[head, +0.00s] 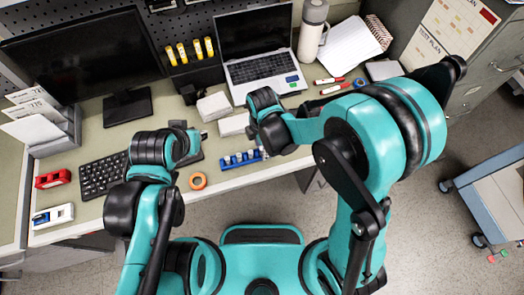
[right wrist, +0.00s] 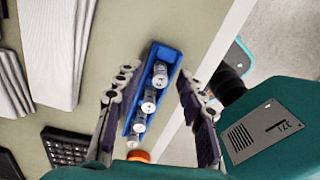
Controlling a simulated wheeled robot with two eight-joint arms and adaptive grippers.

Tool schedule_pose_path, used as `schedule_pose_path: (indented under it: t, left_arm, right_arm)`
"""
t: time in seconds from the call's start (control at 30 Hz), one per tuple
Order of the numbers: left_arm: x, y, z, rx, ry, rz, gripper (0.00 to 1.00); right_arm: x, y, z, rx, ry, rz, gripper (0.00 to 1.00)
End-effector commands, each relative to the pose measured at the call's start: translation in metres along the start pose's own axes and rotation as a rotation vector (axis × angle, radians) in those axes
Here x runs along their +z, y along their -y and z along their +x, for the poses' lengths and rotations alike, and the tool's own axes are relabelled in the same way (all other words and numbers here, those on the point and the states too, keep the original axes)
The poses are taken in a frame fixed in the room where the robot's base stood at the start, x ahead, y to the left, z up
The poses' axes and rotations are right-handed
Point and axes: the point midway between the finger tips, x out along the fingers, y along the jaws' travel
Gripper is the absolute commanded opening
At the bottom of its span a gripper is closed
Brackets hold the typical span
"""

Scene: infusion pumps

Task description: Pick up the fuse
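The fuses appear to be the small white and grey cylinders standing in a row in a narrow blue rack (right wrist: 176,56); the nearest to mid-view is one fuse (right wrist: 149,100). The rack (head: 229,166) is near the front edge of the desk in the head view. My right gripper (right wrist: 156,82) is open, its fingers on either side of the rack, with nothing gripped. In the head view my right gripper (head: 258,136) is mostly hidden by its own arm, just above the rack's right end. My left gripper (head: 190,140) is over the desk, left of the rack; its fingers are unclear.
An orange tape roll (head: 198,181) lies left of the rack. A keyboard (head: 103,175), white boxes (head: 214,106), a laptop (head: 262,67) and a monitor (head: 84,62) stand around. Pens (head: 333,89) lie at the right. The desk's front edge is close to the rack.

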Motion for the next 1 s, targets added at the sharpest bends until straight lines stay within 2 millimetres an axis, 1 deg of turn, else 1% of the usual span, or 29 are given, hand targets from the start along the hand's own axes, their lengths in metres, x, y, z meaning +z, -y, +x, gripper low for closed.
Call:
schedule_pose_path:
  t: [0.03, 0.07, 0.1, 0.2, 0.53, 0.67, 0.77, 0.87, 0.93, 1.0]
  left_arm:
    - [0.000, 0.000, 0.000, 0.000, 0.000, 0.000, 0.26]
    - [0.000, 0.000, 0.000, 0.000, 0.000, 0.000, 0.26]
    - [0.000, 0.000, 0.000, 0.000, 0.000, 0.000, 0.26]
    - [0.000, 0.000, 0.000, 0.000, 0.000, 0.000, 0.26]
    - [0.000, 0.000, 0.000, 0.000, 0.000, 0.000, 0.26]
    - [-0.001, 0.000, -0.002, 0.000, 0.000, 0.000, 0.26]
    - [-0.004, 0.000, -0.005, 0.000, 0.000, 0.000, 0.26]
    - [-0.007, 0.000, -0.010, 0.000, 0.000, 0.000, 0.26]
    - [-0.010, 0.000, -0.014, 0.000, 0.000, 0.000, 0.26]
    - [-0.011, 0.000, -0.016, 0.000, 0.000, 0.000, 0.26]
  right_arm:
    - [0.000, 0.000, 0.000, 0.000, 0.000, 0.000, 0.40]
    - [0.000, 0.000, 0.000, 0.000, 0.000, 0.000, 0.34]
    - [0.000, 0.000, -0.001, 0.000, 0.000, 0.000, 0.24]
    - [0.000, 0.000, -0.001, 0.000, 0.000, 0.000, 0.00]
    - [0.000, 0.000, -0.001, 0.000, 0.000, 0.001, 0.00]
    - [0.000, 0.000, -0.006, 0.000, 0.000, 0.001, 0.00]
    - [0.000, 0.000, -0.016, 0.000, 0.000, 0.001, 0.00]
    - [0.000, 0.000, -0.033, 0.000, 0.000, 0.001, 0.00]
    - [0.001, 0.002, -0.048, 0.000, 0.000, 0.001, 0.00]
    - [0.015, 0.015, -0.055, 0.000, 0.000, 0.006, 0.00]
